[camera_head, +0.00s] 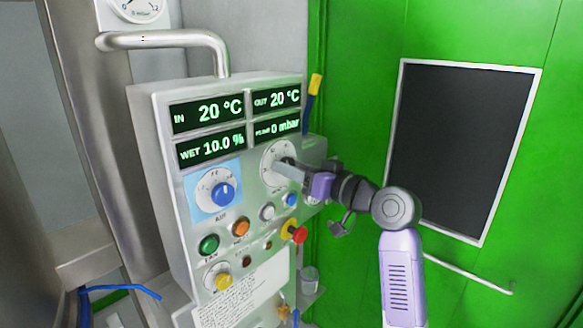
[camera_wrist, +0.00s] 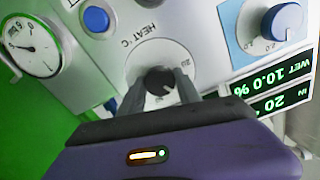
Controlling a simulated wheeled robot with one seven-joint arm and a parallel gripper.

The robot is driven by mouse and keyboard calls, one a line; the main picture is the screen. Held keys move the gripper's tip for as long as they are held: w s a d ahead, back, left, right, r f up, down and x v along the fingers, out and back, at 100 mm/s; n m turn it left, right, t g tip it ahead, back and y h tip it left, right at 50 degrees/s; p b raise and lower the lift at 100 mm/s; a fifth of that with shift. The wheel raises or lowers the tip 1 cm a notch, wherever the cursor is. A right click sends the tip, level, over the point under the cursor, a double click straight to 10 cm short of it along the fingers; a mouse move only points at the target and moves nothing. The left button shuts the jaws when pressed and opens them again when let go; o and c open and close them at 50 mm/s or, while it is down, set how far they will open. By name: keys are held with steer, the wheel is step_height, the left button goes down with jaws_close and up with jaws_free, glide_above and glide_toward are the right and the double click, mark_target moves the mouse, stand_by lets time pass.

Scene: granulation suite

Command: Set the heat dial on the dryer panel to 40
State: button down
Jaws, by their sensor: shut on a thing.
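The dryer panel (camera_head: 240,205) stands left of centre in the head view. Its heat dial is a white scale disc (camera_head: 268,160) right of the blue knob, and it also shows in the wrist view (camera_wrist: 140,62) under upside-down "HEAT °C" lettering. A black knob (camera_wrist: 158,80) sits at the middle of the disc. My gripper (camera_head: 284,166) reaches in from the right, its fingers on both sides of the black knob, shut on it. The fingers hide part of the scale, and I cannot read the knob's setting.
Displays (camera_head: 207,113) read IN 20 °C, OUT 20 °C, WET 10.0 % and 0 mbar. A blue AIR knob (camera_head: 223,193) is left of the heat dial. Several coloured buttons and a red knob (camera_head: 299,235) lie below. A green door (camera_head: 360,80) is behind my arm.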

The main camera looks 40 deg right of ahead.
steer(key=shift+f, duration=0.15)
steer(key=c, duration=0.9)
jaws_free()
steer(key=shift+o, duration=0.2)
steer(key=s+b, duration=0.2)
steer(key=s, duration=0.5)
steer(key=shift+s, duration=0.4)
steer(key=shift+d, duration=0.1)
